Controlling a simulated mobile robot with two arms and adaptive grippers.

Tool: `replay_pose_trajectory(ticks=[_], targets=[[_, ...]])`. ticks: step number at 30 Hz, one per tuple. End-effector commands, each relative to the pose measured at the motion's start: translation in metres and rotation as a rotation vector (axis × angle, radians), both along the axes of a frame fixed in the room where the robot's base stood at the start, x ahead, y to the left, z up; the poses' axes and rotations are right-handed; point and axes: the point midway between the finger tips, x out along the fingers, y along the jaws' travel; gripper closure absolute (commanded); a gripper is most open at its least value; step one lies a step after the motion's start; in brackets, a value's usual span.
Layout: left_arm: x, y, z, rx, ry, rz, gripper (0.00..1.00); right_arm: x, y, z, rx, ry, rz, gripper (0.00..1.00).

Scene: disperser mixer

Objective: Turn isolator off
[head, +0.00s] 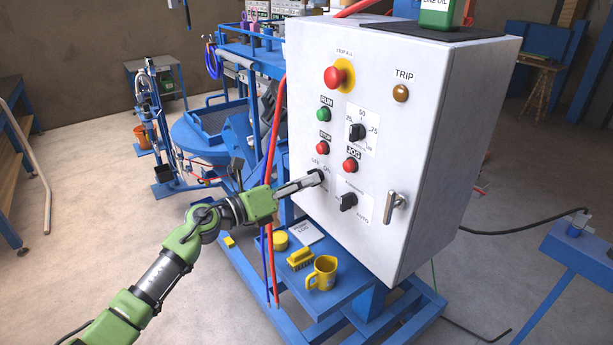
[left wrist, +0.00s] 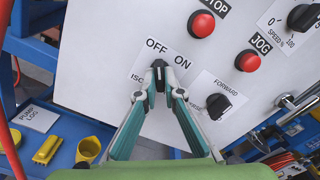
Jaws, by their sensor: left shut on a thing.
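The isolator is a small black knob (left wrist: 158,66) on the white control panel, below the OFF and ON labels. In the head view the knob (head: 320,174) shows at the tip of my left gripper (head: 312,180). My left gripper (left wrist: 160,82) is shut on the knob, with one finger on each side of it. The knob's top end seems to lie toward OFF, but the fingers cover much of it and its exact angle is hard to tell. My right gripper is in neither view.
A red stop button (left wrist: 201,23), a red jog button (left wrist: 248,60) and a black forward selector (left wrist: 218,106) sit near the isolator. A metal door handle (head: 394,206) sticks out at the right.

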Motion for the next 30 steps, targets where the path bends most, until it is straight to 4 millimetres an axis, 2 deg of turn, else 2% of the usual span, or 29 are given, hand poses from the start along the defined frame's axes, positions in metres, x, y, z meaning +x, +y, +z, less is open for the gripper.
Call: replay_pose_trajectory(ticks=[6,23,24,25,30], targets=[[0.0003,0.0004,0.0017,-0.044,0.057,0.001,1.00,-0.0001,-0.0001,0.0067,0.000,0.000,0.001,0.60],[0.0006,0.0006,0.0012,-0.061,0.078,0.002,1.00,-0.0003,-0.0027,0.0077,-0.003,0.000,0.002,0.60],[0.0006,0.0005,0.0013,-0.061,0.078,0.002,0.81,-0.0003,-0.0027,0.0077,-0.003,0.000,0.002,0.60],[0.0006,0.0005,0.0013,-0.060,0.079,0.002,0.75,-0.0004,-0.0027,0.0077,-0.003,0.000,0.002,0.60],[0.0003,0.0002,0.0008,-0.059,0.078,0.001,0.75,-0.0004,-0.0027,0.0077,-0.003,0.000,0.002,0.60]])
